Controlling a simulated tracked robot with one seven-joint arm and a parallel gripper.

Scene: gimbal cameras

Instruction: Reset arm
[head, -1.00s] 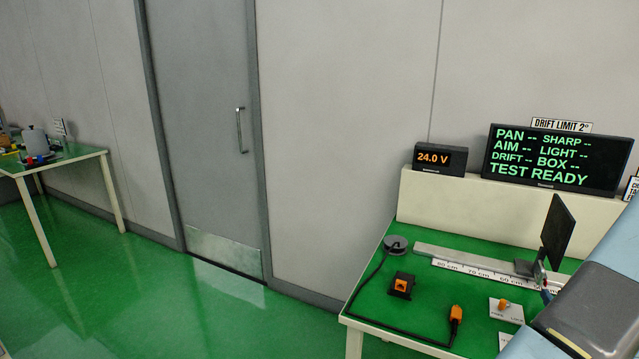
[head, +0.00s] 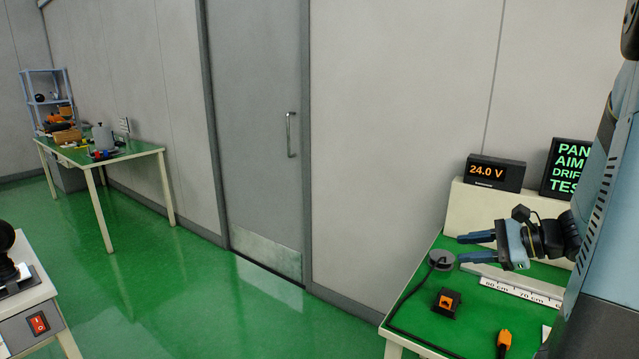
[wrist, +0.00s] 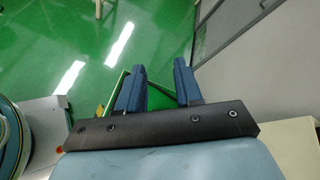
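My gripper (head: 472,247) is at the right in the head view, above the back of the green-topped test bench (head: 412,304). Its two blue fingers point left and stand apart with nothing between them. In the wrist view my gripper (wrist: 157,84) also shows its two fingers apart and empty, with green bench top and floor beyond them. My arm fills the right edge of the head view and hides part of the bench and the display.
A 24.0 V meter (head: 496,172) and a partly hidden display (head: 565,168) stand on the bench's back ledge. An orange-black socket (head: 446,302), an orange plug (head: 503,342) and a ruler (head: 520,291) lie on the bench. Another table (head: 140,152) stands far left. Floor between is clear.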

